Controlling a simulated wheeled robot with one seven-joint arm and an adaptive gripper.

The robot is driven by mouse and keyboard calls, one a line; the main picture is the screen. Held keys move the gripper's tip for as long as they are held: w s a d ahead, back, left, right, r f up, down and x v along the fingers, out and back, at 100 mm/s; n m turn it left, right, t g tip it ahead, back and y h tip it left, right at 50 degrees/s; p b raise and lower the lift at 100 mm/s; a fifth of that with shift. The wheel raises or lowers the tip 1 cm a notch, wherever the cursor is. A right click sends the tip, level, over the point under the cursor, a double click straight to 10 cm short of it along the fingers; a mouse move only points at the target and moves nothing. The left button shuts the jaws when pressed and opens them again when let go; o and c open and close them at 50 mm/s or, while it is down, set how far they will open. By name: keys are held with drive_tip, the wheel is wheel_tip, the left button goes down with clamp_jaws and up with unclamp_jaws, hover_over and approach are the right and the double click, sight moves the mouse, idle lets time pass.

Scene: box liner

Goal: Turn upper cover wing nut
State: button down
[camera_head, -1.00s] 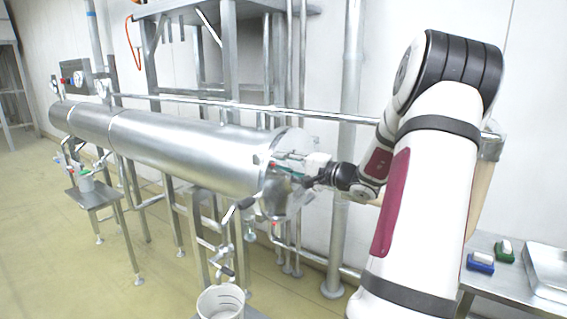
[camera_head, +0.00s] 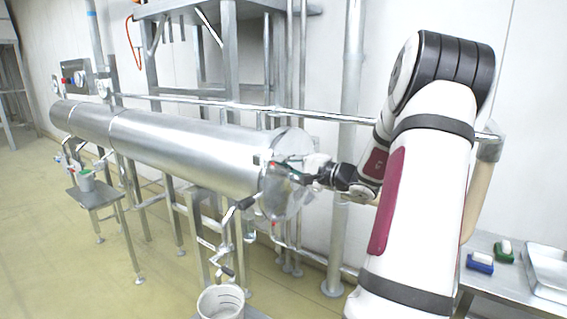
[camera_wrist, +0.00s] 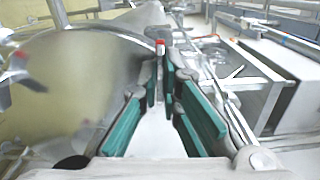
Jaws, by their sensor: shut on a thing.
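The round end cover (camera_head: 288,205) closes the near end of a long horizontal metal cylinder (camera_head: 185,150). My gripper (camera_head: 292,175) is at the upper part of this cover. In the wrist view, the fingers of my gripper (camera_wrist: 161,85) with teal pads close together on the upper wing nut (camera_wrist: 160,46), whose red tip shows just beyond the fingertips. The fingers hide most of this nut. Another red-tipped wing nut (camera_wrist: 32,84) sits at the left on the cover's face, apart from the gripper. In the head view the held nut is too small to make out.
A metal rail (camera_head: 270,112) runs behind and above the cylinder. A white bucket (camera_head: 221,303) stands below the cover. A side table at the right holds a blue-based brush (camera_head: 480,264), a green-based brush (camera_head: 504,252) and a metal tray (camera_head: 550,268).

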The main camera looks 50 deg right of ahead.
drive_tip(key=m+p, duration=0.6)
drive_tip(key=m, duration=1)
drive_tip(key=shift+m, duration=0.3)
drive_tip(key=shift+f+p, duration=0.1)
drive_tip(key=shift+p, duration=0.2)
drive_tip(key=c, duration=1.8)
unclamp_jaws()
drive_tip(key=s, duration=0.8)
drive_tip(key=s+d, duration=0.1)
drive_tip(key=s, duration=0.3)
